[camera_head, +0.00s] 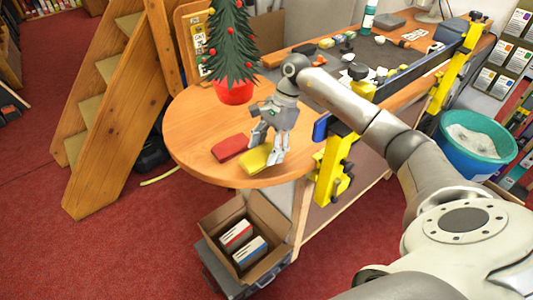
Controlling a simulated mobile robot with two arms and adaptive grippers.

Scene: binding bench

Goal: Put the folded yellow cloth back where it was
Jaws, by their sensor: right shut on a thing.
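The folded yellow cloth (254,160) is at the front edge of the round wooden table, just right of a folded red cloth (230,147). My right gripper (270,155) points down over the yellow cloth and is shut on its right part. The fingers hide part of that cloth. The yellow cloth is at or very close to the tabletop; I cannot tell whether it is lifted. My left gripper is not in view.
A small decorated tree in a red pot (233,91) stands behind on the round table (190,130). The table's left part is clear. A cardboard box (270,213) with books stands below the front edge. A yellow clamp (333,165) is at the right.

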